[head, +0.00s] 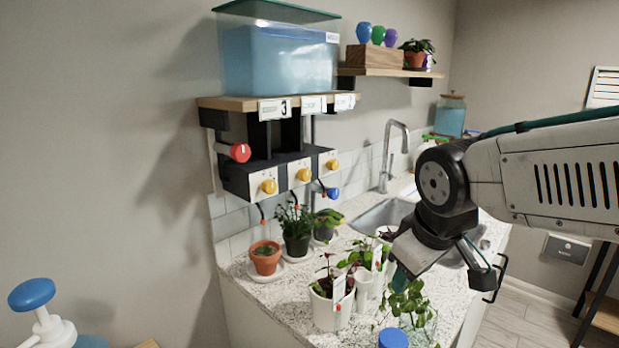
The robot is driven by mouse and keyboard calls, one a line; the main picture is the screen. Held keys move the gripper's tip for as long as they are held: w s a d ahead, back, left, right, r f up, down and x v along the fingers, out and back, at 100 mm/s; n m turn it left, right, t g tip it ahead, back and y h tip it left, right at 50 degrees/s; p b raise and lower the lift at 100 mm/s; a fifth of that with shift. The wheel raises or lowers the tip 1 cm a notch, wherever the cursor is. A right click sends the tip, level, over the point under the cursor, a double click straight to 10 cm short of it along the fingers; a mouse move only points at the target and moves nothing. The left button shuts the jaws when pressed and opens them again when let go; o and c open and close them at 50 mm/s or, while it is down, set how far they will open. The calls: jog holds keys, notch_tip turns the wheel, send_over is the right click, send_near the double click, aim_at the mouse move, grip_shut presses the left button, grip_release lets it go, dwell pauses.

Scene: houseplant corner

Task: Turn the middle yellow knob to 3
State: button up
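The middle yellow knob (304,174) sits on the white front plate of a black valve box (235,180) mounted on the wall. A yellow knob (268,187) is to its left and another yellow knob (332,165) to its right. The marks around the knobs are too small to read. White cards above them include one with a 3 (274,109) at the left; the middle card (314,104) seems to show a 1. My gripper (402,277) points down over the counter plants, right of and lower than the knobs, apart from them.
A red knob (240,152) and a blue knob (333,193) are near the box. A water tank (280,60) stands on the shelf above. Potted plants, including a terracotta pot (266,262) and a white pot (330,312), crowd the counter (285,295). A faucet (386,155) rises behind.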

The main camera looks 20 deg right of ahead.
jog(key=w+d+r+n+t, duration=0.1)
jog(key=w+n+t, duration=0.1)
jog(key=w, duration=0.3)
jog(key=w+d+n+t, duration=0.2)
jog(key=w+n, duration=0.1)
jog(key=w, duration=0.3)
jog(key=n+t+y, duration=0.8)
jog(key=n+y, duration=0.1)
jog(key=n, duration=1.1)
send_near(308, 176)
jog(key=w, duration=0.1)
jog(key=x, duration=0.8)
jog(key=shift+s+a, duration=0.2)
jog(key=shift+a, duration=0.05)
jog(key=shift+c, duration=0.2)
jog(key=c, duration=0.9)
